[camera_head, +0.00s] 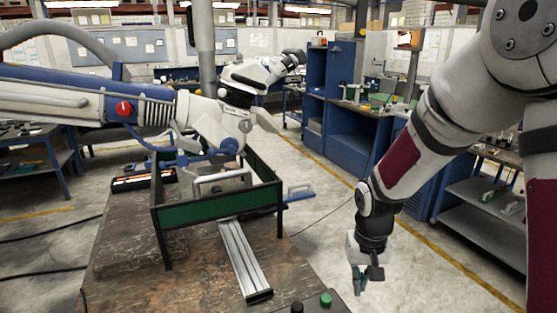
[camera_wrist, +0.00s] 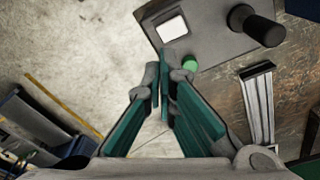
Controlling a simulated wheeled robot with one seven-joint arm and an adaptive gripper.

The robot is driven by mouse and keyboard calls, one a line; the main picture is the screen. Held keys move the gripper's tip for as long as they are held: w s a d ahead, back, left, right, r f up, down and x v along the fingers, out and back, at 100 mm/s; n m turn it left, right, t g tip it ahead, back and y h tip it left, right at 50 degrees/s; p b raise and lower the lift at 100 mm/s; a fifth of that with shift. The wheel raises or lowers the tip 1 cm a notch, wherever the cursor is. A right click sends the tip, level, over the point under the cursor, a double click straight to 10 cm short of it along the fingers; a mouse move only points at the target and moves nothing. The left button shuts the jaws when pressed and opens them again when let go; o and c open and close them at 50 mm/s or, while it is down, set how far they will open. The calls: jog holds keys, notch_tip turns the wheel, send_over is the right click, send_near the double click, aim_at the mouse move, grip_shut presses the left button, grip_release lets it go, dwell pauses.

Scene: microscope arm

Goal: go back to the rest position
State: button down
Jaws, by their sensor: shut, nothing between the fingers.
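My gripper (camera_head: 362,279) hangs at the end of my arm on the right in the head view, pointing down, to the right of the table's edge. In the wrist view my gripper (camera_wrist: 163,85) shows its two green-padded fingers with the tips together and nothing between them. It is apart from the objects on the table. The microscope (camera_head: 262,75) is on a jointed white and blue arm (camera_head: 85,97) reaching in from the left in the head view.
A table (camera_head: 120,259) carries a green-panelled frame (camera_head: 205,212) and a silver aluminium profile (camera_head: 243,260), also in the wrist view (camera_wrist: 258,105). A control box with a green button (camera_head: 326,299) and a black knob (camera_wrist: 262,28) is at its near edge. Blue cabinets (camera_head: 345,140) stand behind; floor is free between.

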jog(key=s+r+t, duration=0.1)
jog(key=s+r, duration=0.2)
jog(key=r, duration=0.4)
jog(key=s+r+t, duration=0.1)
jog(key=s+r, duration=0.3)
jog(key=r, duration=0.4)
jog(key=s+r+n+t, duration=0.1)
jog(key=s+r+t, duration=0.1)
jog(key=s+r, duration=0.6)
jog(key=s, duration=0.4)
jog(key=shift+s+a+r+t, duration=0.15)
jog(key=shift+s+a+t, duration=0.1)
jog(key=shift+t, duration=0.15)
